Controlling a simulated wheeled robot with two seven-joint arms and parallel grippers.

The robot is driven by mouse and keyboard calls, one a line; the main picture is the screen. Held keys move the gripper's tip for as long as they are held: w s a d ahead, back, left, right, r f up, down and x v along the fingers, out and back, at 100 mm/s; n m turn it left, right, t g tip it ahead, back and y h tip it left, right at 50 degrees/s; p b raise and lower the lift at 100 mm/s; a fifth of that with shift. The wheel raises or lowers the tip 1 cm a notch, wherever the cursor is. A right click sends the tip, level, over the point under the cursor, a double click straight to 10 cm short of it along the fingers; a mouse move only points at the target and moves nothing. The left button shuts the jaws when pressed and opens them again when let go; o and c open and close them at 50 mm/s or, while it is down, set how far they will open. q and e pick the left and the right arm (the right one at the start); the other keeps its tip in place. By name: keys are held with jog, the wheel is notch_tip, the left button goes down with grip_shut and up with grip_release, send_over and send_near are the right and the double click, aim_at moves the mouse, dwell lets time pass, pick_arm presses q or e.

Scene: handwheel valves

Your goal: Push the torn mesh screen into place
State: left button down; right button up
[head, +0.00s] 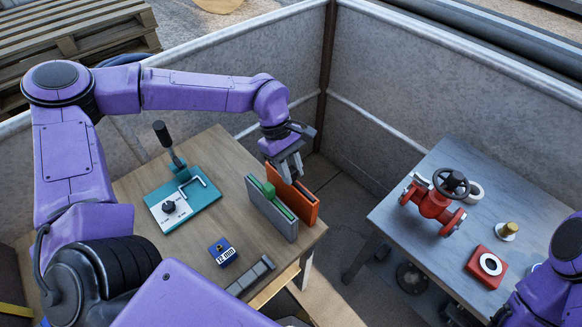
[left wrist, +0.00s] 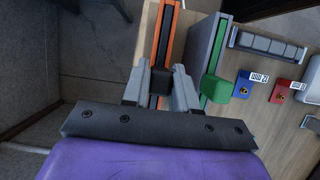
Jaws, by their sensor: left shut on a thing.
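My left gripper (head: 288,160) is over the orange upright holder (head: 306,207) near the right edge of the wooden table. In the left wrist view its fingers (left wrist: 160,86) are shut on a black block (left wrist: 161,79) at the orange holder's slot (left wrist: 165,38). The block seems to be the handle of a screen in that holder; mesh and any tear cannot be made out.
On the wooden table (head: 228,165) are a teal board with a black lever (head: 199,199), a blue block labelled 12 mm (head: 222,252) and a grey segmented strip (head: 250,277). A grey table (head: 400,215) at right bears a red valve (head: 437,204) and a red block (head: 486,266). Walls enclose the back.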

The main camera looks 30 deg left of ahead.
pick_arm(q)
jog(key=c, duration=0.8)
grip_release()
jog(key=shift+f, duration=0.1)
jog(key=b+v, duration=0.1)
jog(key=v, duration=0.9)
jog(key=shift+r+b, duration=0.3)
jog(key=shift+b, duration=0.1)
jog(key=shift+a, duration=0.1)
